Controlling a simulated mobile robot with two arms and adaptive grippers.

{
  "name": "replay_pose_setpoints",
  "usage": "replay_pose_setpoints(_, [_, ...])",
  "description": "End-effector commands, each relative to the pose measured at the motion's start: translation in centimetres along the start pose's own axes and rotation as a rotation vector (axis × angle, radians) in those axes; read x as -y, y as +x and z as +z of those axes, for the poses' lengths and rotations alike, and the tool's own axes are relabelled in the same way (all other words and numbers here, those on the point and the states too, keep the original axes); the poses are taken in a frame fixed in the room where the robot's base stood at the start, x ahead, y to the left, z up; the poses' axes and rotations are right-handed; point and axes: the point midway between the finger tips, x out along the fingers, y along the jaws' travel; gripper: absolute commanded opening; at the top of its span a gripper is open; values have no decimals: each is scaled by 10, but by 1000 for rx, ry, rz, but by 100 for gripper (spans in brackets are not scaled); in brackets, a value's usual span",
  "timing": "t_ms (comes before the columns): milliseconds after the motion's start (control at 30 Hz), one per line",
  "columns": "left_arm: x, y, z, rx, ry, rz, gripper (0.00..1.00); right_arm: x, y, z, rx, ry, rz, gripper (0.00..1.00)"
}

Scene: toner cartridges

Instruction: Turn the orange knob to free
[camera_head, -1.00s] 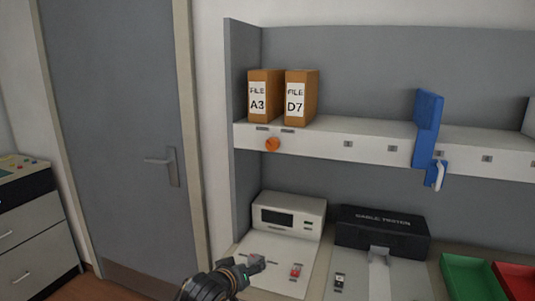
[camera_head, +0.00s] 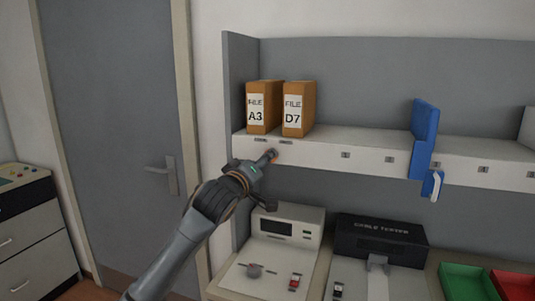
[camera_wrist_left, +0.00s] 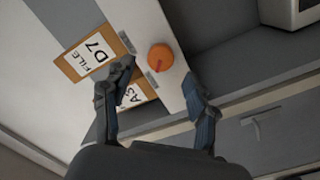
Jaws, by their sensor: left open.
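The orange knob (camera_wrist_left: 161,58) sits on the white front edge of the shelf, below the two file boxes. In the head view only a bit of the knob (camera_head: 274,154) shows behind my left gripper (camera_head: 268,162), which is raised in front of it. In the left wrist view the left gripper (camera_wrist_left: 157,85) is open, with its two fingers apart on either side of the knob's line. The knob appears just beyond the fingertips, not gripped; whether they touch cannot be told. My right gripper is not in view.
File boxes A3 (camera_head: 264,105) and D7 (camera_head: 299,108) stand on the shelf (camera_head: 365,147) above the knob. A blue holder (camera_head: 423,140) hangs at the right. Below are a white device (camera_head: 287,226), a black cable tester (camera_head: 380,238) and a green bin (camera_head: 468,281).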

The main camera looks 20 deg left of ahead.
Motion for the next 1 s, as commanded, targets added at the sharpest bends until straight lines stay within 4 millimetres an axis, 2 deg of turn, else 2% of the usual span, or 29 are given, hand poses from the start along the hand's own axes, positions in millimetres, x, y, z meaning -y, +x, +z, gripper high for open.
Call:
replay_pose_setpoints(100, [-1,20,-2,-1,2,-2,58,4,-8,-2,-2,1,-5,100])
replay_pose_setpoints(300, [-1,38,-1,0,1,0,58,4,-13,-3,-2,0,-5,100])
replay_pose_setpoints(667, [0,43,0,0,2,0,58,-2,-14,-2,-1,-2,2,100])
replay_pose_setpoints(700, [0,43,0,0,2,0,56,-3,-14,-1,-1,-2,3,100])
replay_pose_setpoints(967, [1,43,0,0,2,-1,3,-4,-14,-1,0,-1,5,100])
replay_pose_setpoints(1000, [1,43,0,0,2,-1,3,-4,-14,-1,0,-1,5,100])
